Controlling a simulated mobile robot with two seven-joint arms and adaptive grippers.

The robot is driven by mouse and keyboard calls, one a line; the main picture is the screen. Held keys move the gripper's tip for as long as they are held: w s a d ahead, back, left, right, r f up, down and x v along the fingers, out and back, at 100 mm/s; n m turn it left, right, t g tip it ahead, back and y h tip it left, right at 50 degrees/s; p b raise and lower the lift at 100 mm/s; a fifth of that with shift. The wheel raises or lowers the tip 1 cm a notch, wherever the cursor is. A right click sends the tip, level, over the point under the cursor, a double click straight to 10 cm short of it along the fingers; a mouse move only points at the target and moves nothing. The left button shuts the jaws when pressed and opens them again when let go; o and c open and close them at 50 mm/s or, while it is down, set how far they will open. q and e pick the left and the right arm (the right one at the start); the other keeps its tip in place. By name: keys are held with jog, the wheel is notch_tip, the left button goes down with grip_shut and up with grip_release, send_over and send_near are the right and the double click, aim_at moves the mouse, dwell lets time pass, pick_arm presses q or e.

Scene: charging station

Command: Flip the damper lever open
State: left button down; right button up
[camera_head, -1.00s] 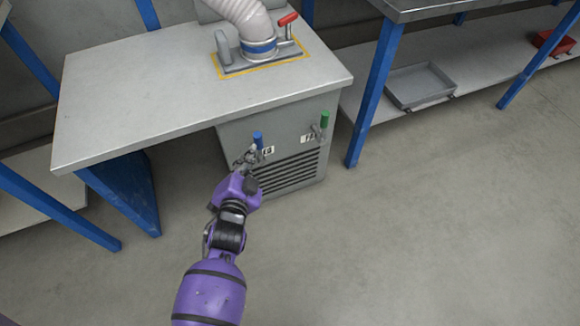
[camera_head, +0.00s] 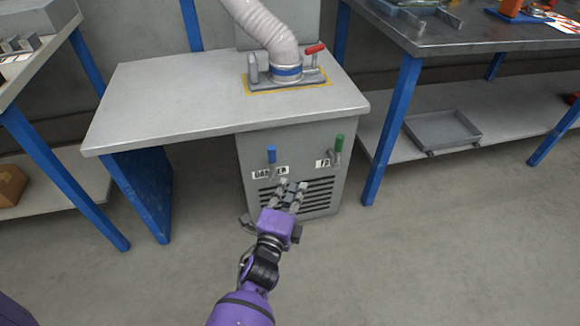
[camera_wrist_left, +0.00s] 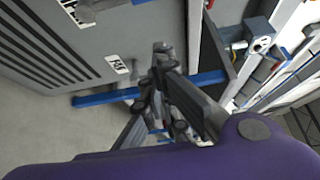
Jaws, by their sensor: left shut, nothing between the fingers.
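The damper lever has a blue handle (camera_head: 271,154) pointing up on the front of a grey cabinet (camera_head: 300,149). A partly covered label (camera_head: 264,173), seemingly reading "DAMPER", sits by its base. To its right a lever with a green handle (camera_head: 339,143) also points up, beside a "FAN" label (camera_head: 324,162). My left gripper (camera_head: 288,187) is shut and empty, in front of the vent slots, below and slightly right of the blue lever and apart from it. In the left wrist view its fingers (camera_wrist_left: 160,62) converge near the FAN label (camera_wrist_left: 117,66). My right gripper is out of view.
The grey worktop (camera_head: 160,90) overhangs the cabinet and carries a hose (camera_head: 262,28) on a flange with a red handle (camera_head: 315,49). Blue table legs (camera_head: 392,130) stand right of the cabinet. A tray (camera_head: 441,131) lies on the right shelf. The floor in front is clear.

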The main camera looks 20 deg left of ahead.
aim_at(273, 162)
pick_arm(q)
jog(key=w+a+b, duration=0.2)
jog(key=w+a, duration=0.2)
jog(key=w, duration=0.4)
jog(key=shift+w+a, duration=0.15)
jog(key=shift+w, duration=0.05)
dwell(0.3)
jog(key=shift+a, duration=0.1)
dwell(0.3)
